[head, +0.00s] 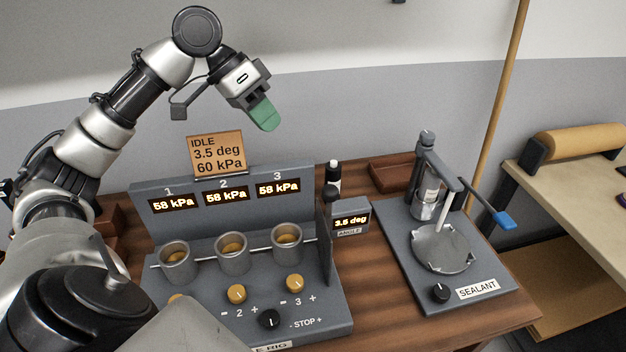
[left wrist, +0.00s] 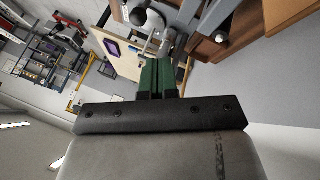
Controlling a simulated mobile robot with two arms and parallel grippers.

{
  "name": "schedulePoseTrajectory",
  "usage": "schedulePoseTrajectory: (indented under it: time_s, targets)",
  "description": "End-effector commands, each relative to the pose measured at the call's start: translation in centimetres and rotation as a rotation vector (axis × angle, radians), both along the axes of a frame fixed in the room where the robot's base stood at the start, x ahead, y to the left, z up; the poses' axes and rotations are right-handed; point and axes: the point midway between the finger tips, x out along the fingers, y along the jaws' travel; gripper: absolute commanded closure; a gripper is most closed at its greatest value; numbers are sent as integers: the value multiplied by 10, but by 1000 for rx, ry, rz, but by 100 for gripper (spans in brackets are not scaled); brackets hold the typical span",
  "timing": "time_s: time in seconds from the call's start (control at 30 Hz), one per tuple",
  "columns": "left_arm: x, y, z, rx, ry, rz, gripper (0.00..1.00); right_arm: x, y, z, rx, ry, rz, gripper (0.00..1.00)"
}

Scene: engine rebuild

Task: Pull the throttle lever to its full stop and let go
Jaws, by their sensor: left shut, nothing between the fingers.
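The throttle lever (head: 330,192), with a round black knob, stands upright at the right end of the grey rig (head: 337,313), beside a dark side plate. The angle display (head: 351,221) next to it reads 3.5 deg. My left gripper (head: 265,116), with green fingers, is raised above the back of the rig, up and left of the lever and apart from it. Its green fingers (left wrist: 157,76) are together and empty in the left wrist view. A card (head: 217,154) behind the rig reads IDLE, 3.5 deg, 60 kPa. My right gripper is out of view.
Three metal cups (head: 233,262) stand on the rig below displays reading 58 kPa, with yellow knobs (head: 237,294) in front. A sealant stand (head: 466,290) with a blue-tipped handle (head: 504,220) is to the right.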

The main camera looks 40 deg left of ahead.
Motion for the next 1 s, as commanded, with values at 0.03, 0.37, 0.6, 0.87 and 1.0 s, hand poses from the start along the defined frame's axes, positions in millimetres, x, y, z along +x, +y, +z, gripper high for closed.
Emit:
schedulePoseTrajectory:
  time_s: [0.03, 0.37, 0.6, 0.87, 1.0]
  targets:
    - [0, 0, -9, 0, 1, 1, 100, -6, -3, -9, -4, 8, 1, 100]
    - [7, -16, -36, -3, 6, -3, 100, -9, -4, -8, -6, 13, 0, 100]
    - [20, -43, -78, -4, 4, -3, 100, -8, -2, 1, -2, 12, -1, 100]
    - [19, -77, -98, -2, 1, -5, 100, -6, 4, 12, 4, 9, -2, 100]
    - [17, -87, -101, -1, 1, -2, 100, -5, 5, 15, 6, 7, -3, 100]
